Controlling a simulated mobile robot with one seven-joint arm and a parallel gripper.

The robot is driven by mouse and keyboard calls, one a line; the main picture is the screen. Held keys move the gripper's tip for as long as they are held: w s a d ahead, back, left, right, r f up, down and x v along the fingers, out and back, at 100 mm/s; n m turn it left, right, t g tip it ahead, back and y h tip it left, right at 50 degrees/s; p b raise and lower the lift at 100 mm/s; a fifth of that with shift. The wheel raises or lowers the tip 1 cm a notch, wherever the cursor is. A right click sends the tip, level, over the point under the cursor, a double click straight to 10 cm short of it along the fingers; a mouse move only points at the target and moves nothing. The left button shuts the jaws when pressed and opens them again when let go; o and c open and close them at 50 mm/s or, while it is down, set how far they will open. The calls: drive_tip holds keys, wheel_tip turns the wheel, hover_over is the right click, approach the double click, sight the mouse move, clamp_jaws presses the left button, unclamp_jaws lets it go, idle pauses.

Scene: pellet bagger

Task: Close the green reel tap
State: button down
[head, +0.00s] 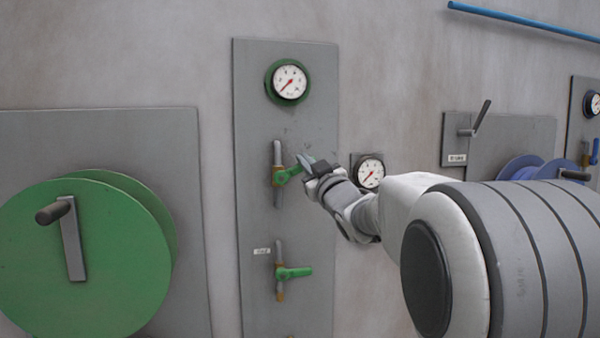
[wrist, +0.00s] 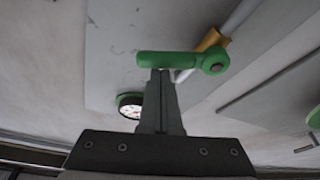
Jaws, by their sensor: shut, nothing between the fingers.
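Two green-handled taps sit on vertical pipes on the tall grey panel. The upper tap (head: 281,178) has its handle pointing right and slightly up, across its pipe. The lower tap (head: 292,272) has its handle pointing right, nearly level. I cannot read which is the green reel tap. My gripper (head: 304,162) is at the upper tap's handle end, partly covering it. In the wrist view, my gripper (wrist: 160,76) is shut and empty, its tips at the edge of the green handle (wrist: 168,59). Whether they touch it I cannot tell.
A green reel (head: 100,265) with a crank stands at the left. A green-rimmed gauge (head: 288,82) is above the taps, and a dark-rimmed gauge (head: 369,172) is right of my gripper. A blue reel (head: 525,167) is at the far right.

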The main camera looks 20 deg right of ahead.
drive_tip(key=shift+d+f+m+h+b, duration=0.2)
drive_tip(key=shift+f+m+h+b, duration=0.25)
drive_tip(key=shift+m+b, duration=0.4)
drive_tip(key=shift+d+f+m+h+b, duration=0.15)
drive_tip(key=shift+f+m+h+b, duration=0.25)
drive_tip(key=shift+m, duration=0.75)
drive_tip(key=shift+d+f+m+h+b, duration=0.25)
drive_tip(key=shift+m+h+b, duration=0.2)
drive_tip(key=shift+m+b, duration=0.45)
